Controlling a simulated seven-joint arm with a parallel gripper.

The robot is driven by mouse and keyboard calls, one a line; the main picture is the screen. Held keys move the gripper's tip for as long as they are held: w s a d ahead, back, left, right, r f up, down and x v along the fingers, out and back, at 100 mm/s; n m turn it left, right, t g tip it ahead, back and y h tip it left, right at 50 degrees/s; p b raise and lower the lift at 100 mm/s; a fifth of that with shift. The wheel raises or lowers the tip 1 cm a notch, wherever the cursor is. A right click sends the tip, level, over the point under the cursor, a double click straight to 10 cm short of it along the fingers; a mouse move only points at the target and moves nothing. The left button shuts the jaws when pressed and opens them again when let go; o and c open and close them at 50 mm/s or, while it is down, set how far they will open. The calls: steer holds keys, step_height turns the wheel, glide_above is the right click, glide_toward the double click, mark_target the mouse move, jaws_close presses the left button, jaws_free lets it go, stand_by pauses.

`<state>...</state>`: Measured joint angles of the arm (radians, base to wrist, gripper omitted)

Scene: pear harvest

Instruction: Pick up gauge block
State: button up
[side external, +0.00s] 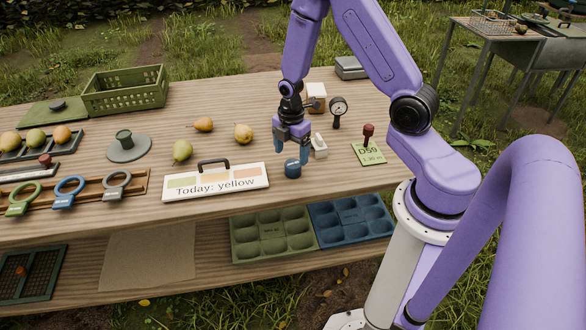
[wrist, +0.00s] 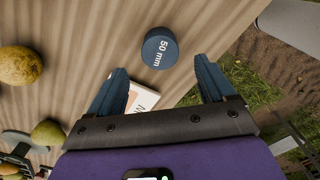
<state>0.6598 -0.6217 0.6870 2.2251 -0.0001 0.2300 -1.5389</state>
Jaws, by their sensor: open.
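The gauge block is a short dark blue cylinder marked "50 mm" (side external: 292,168) standing on the wooden table near its front edge. In the wrist view the gauge block (wrist: 160,48) lies just beyond the fingertips, roughly centred between them. My gripper (side external: 293,152) is open and points down, with its blue fingers close above or behind the block. In the wrist view my gripper (wrist: 160,66) has nothing between its fingertips. I cannot tell the exact height gap.
A small white object (side external: 319,146) stands right beside my gripper. Pears (side external: 243,133), a dial gauge (side external: 338,109) and a "D50" card with a red-knobbed stamp (side external: 368,148) are nearby. Trays (side external: 272,236) sit below.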

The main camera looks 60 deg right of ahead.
mark_target(293, 164)
steer(key=shift+s+d+f, duration=0.1)
steer(key=shift+f, duration=1.45)
steer(key=shift+d+f, duration=0.1)
steer(key=shift+f, duration=1.45)
steer(key=c, duration=1.1)
